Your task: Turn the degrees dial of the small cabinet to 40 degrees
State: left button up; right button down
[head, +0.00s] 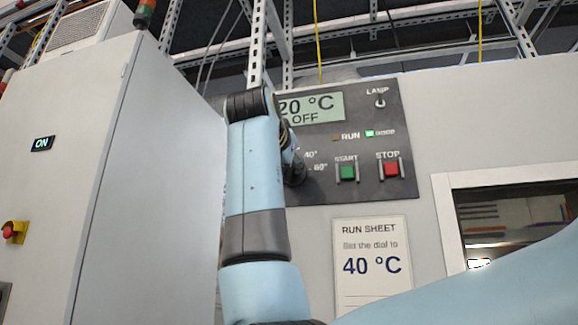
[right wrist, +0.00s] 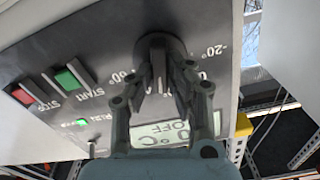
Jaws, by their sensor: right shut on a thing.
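The small cabinet's dark control panel (head: 322,187) has a display (head: 312,108) showing "20 °C" and "OFF"; its left end is hidden behind my arm. The black degrees dial (right wrist: 152,43) is in the upper middle of the right wrist view, with "-20°" to its right and "60°" to its left. My right gripper (right wrist: 159,72) is shut on the dial's grip bar, one finger on each side. The marks nearest the bar are partly hidden, so the exact setting cannot be read. In the head view my arm mostly hides the dial. My left gripper is out of view.
A green START button (head: 347,173) and a red STOP button (head: 391,169) sit right of the dial, with a lamp switch (head: 380,103) above. A run sheet (head: 372,292) below reads 40 °C. A tall grey cabinet (head: 150,170) stands at left.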

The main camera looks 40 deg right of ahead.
jog(key=shift+m, duration=2.3)
jog(key=c, duration=1.3)
grip_release()
notch_tip(320, 180, up, 10)
jog(key=shift+f, duration=0.1)
